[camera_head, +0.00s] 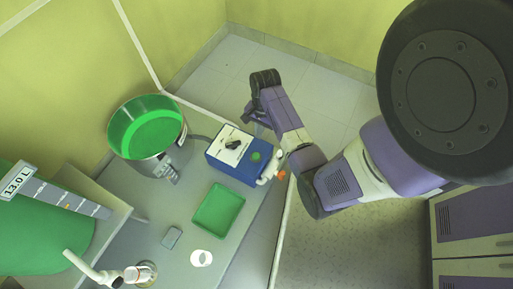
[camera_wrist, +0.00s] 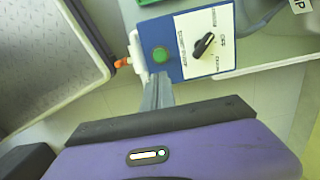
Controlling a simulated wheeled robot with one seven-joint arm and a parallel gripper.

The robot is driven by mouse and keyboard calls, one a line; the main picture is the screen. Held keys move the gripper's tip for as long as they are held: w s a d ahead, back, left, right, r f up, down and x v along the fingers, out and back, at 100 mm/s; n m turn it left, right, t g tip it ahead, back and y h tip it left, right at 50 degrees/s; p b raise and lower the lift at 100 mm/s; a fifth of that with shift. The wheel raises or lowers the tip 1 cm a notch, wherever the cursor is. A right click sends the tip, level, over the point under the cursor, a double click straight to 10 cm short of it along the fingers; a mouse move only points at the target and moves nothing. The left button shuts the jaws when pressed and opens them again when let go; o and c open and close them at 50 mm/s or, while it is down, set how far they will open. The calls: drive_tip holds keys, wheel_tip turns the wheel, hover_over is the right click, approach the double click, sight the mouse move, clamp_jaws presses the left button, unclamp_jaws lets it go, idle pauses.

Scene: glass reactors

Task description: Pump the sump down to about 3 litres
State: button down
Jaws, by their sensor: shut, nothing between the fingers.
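In the wrist view the green button (camera_wrist: 160,55) is at the box's left and the black knob (camera_wrist: 203,44) sits tilted on the panel; the panel's small print is too blurred to read. My gripper (camera_wrist: 162,78) is shut and empty, its fingertips close beside the button in the picture; I cannot tell whether they touch the box. A large green-filled vessel (camera_head: 40,240) at lower left has a level gauge (camera_head: 66,197) reading 13.0 L.
A metal pot (camera_head: 178,153) with green liquid stands left of the box. A green tray (camera_head: 218,211), a small grey block (camera_head: 172,237) and a white cup (camera_head: 201,258) are on the bench. A white valve fitting with an orange tip (camera_head: 281,175) juts from the box's right side.

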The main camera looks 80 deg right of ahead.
sight(256, 155)
drive_tip(key=f+b, duration=0.2)
drive_tip(key=f, duration=0.2)
drive_tip(key=a+f+b, duration=0.1)
drive_tip(key=f+b, duration=0.1)
drive_tip(key=f, duration=0.3)
drive_tip(key=f+b, duration=0.3)
drive_tip(key=f, duration=0.2)
drive_tip(key=shift+w+a, duration=0.2)
drive_tip(key=shift+w, duration=0.1)
